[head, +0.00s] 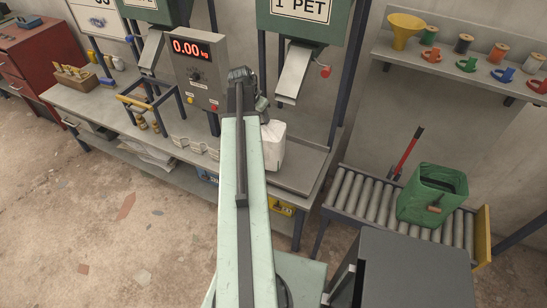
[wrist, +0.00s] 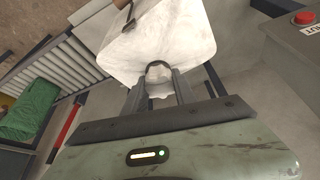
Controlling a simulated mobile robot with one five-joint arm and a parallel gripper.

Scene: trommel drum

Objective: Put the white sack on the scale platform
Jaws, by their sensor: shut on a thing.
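The white sack (head: 274,148) is in my gripper over the workbench, below the display. In the wrist view the sack (wrist: 150,35) fills the top middle, with its gathered neck between the two fingers of my gripper (wrist: 160,85). In the head view my gripper (head: 264,116) is mostly hidden behind my arm. A flat grey surface (head: 303,168), which looks like the scale platform, lies below and right of the sack; my arm covers part of this area. I cannot tell whether the sack touches it. The scale display (head: 193,48) reads 0.00 kg.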

